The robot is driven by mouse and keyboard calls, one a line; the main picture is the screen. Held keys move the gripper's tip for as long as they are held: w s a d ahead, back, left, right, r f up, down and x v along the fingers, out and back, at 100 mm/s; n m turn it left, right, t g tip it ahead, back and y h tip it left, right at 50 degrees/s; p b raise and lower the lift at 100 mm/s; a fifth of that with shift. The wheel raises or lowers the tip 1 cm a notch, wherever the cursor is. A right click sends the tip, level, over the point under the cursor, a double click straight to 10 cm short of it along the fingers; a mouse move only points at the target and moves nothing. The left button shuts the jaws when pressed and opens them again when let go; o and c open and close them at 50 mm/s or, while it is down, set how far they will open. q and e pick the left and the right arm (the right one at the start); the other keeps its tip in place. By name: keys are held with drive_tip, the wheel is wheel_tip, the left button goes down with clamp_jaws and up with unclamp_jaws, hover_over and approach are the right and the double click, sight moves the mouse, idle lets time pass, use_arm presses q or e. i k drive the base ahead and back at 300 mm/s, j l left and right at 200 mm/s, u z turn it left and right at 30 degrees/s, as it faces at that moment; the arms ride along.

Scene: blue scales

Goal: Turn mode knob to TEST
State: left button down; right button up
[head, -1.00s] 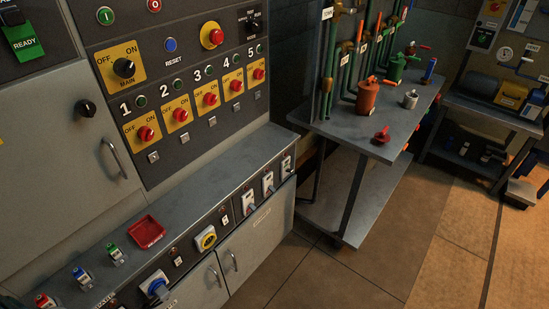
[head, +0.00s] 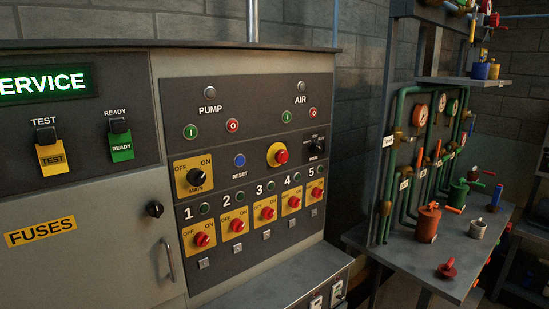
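The mode knob (head: 314,147) is a small black rotary knob at the upper right of the dark control panel (head: 257,165), with tiny white labels around it. The label beneath it reads MODE; the position it points to is too small to tell. A red mushroom button on a yellow plate (head: 279,154) sits just left of it. A separate yellow TEST tag (head: 51,157) hangs at the far left under a black switch. Neither of my grippers shows in the head view.
The MAIN knob (head: 196,179) and a row of numbered red knobs (head: 267,213) fill the lower panel. A grey ledge (head: 290,285) juts out below.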

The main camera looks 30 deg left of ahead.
sight(316, 148)
drive_tip(key=u, duration=0.3)
drive_tip(key=i+l+u, duration=0.45)
drive_tip(key=l+u, duration=0.15)
drive_tip(key=i+l+u, duration=0.15)
drive_tip(key=l+u, duration=0.15)
drive_tip(key=l, duration=0.2)
